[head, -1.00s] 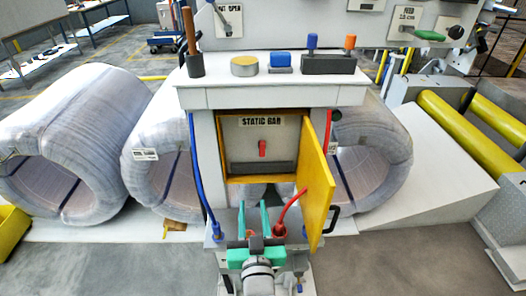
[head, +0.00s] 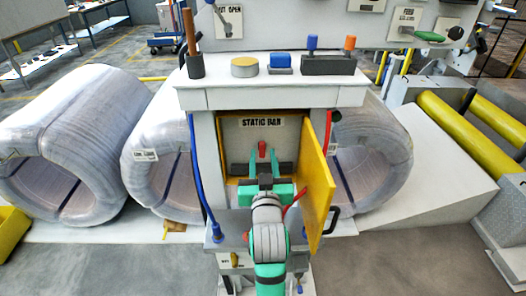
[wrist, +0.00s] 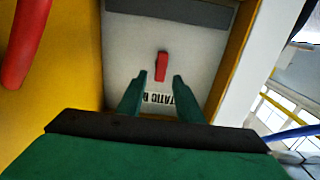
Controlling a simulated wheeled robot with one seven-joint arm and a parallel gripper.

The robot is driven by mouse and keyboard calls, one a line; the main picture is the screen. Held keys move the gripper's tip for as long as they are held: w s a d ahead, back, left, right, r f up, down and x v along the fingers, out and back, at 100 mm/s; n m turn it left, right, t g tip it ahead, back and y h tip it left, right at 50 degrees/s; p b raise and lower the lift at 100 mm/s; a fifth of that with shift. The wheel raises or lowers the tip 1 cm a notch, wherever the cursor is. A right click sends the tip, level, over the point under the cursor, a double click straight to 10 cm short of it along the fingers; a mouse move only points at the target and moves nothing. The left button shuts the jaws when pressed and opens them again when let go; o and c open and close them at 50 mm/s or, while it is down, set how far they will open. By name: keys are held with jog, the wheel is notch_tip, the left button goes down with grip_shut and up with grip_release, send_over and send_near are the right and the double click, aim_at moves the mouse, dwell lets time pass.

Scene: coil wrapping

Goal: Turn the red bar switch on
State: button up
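The red bar switch (head: 262,147) is on the back panel of the open cabinet, under the upside-up "STATIC BAR" label (head: 262,122) in the head view. In the wrist view the red switch (wrist: 161,67) stands near upright in the picture, with the label upside down below it. My gripper (head: 261,160) reaches into the cabinet opening. In the wrist view my gripper (wrist: 160,76) is open, its two green fingers on either side of the switch's line. The switch shows between the tips; I cannot tell whether they touch it.
The yellow cabinet door (head: 317,190) stands open at the right, close to my arm. A dark block (wrist: 175,12) sits inside the cabinet. A blue cable (head: 202,190) and a red cable (head: 296,198) run beside the cabinet. Large wrapped coils (head: 70,140) stand behind.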

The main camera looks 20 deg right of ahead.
aim_at(262, 149)
jog(key=shift+x, duration=1.55)
grip_shut()
